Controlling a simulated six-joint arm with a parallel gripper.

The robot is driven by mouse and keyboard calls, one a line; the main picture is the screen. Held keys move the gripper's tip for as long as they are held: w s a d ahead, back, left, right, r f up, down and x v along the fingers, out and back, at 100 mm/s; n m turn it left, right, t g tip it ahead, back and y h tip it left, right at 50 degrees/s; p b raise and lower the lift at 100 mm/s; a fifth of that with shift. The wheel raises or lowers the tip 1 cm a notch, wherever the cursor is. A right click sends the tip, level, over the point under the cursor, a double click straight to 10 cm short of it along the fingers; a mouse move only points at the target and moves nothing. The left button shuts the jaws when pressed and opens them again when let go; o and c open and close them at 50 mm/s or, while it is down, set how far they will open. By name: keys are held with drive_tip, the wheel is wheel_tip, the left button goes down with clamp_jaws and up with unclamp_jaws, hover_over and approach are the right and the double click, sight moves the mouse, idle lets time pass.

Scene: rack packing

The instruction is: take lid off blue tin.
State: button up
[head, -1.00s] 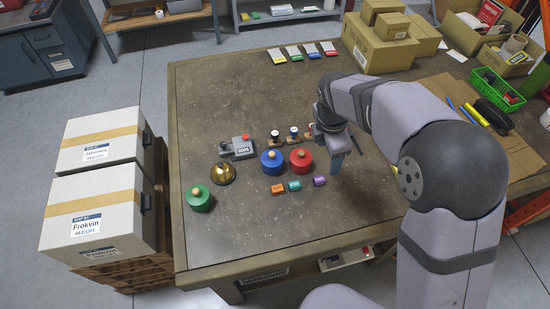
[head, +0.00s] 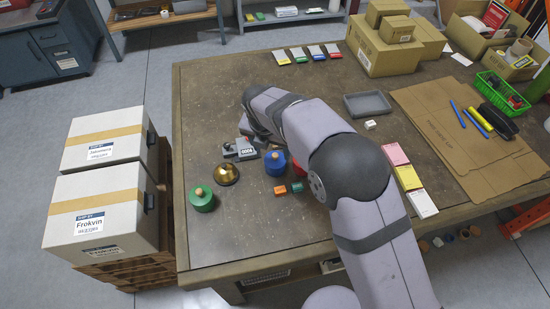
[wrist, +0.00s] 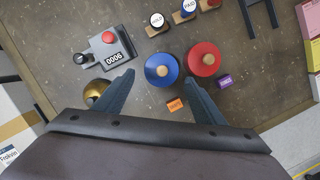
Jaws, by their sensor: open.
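The blue tin (head: 275,163) stands on the table, partly behind my arm in the head view. In the wrist view its round blue lid (wrist: 163,70) with a wooden knob (wrist: 162,71) shows from above. My gripper (wrist: 160,88) is open and empty, its two fingers apart with the blue tin between and just beyond the tips in the picture. Its height above the lid is hard to tell. In the head view my arm hides the fingers.
A red tin (wrist: 204,59) stands close to the right of the blue one. A green tin (head: 202,198), a brass bell (head: 227,174), a numbering device (wrist: 105,48), small blocks (wrist: 175,104) and stamps (wrist: 157,22) are nearby. Boxes (head: 385,45) stand at the back right.

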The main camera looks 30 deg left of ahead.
sight(275, 156)
drive_tip(key=shift+p+x, duration=1.1)
drive_tip(key=shift+x, duration=1.5)
drive_tip(key=shift+w+d, duration=0.1)
drive_tip(key=shift+d, duration=0.1)
drive_tip(key=c, duration=0.8)
